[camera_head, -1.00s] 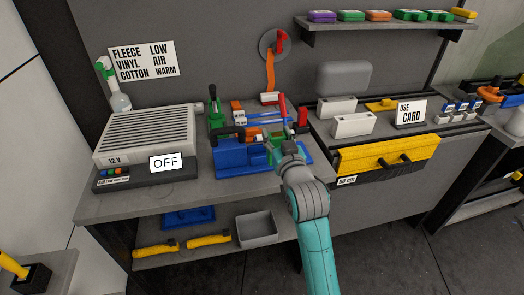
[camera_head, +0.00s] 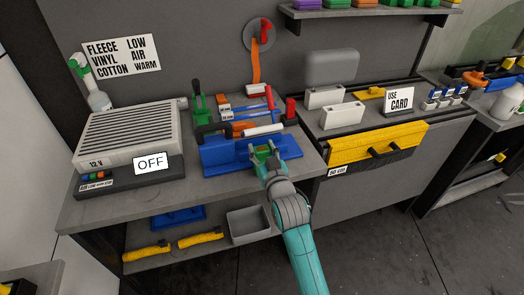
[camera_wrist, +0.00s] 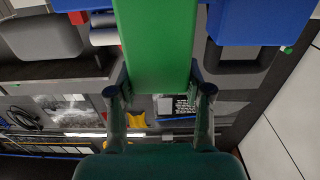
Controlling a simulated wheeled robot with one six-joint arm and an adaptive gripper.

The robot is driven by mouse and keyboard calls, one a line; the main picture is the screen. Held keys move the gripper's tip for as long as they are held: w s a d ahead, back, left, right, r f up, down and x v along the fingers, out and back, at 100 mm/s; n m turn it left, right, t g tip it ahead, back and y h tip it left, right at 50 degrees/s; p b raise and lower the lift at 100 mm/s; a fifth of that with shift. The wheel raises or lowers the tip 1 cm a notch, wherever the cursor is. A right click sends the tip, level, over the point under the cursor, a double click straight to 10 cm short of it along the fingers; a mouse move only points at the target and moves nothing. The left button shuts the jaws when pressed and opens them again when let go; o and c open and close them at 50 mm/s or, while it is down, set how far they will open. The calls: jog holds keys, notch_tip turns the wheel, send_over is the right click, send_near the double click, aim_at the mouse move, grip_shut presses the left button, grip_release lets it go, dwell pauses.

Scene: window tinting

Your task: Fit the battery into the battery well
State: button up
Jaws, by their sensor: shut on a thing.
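My gripper (camera_head: 264,153) is shut on a green block, which I take to be the battery. In the wrist view the green block (camera_wrist: 155,45) stands between my two fingertips (camera_wrist: 158,94) and reaches out of the top of the picture. In the head view only a small green part of it shows, over the front right of a blue holder (camera_head: 222,155) on the bench. I cannot make out the battery well or whether the block touches the holder. Blue parts (camera_wrist: 250,20) also show beside the block in the wrist view.
A 12 V grilled unit (camera_head: 128,135) with an OFF sign (camera_head: 150,162) stands left on the bench. A yellow drawer front (camera_head: 375,143) and white boxes (camera_head: 342,115) are to the right. A grey bin (camera_head: 248,225) sits on the lower shelf.

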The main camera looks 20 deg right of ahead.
jog(key=shift+f, duration=0.25)
jog(key=shift+f, duration=0.15)
jog(key=o, duration=1.4)
jog(key=shift+s, duration=0.1)
jog(key=s, duration=1.2)
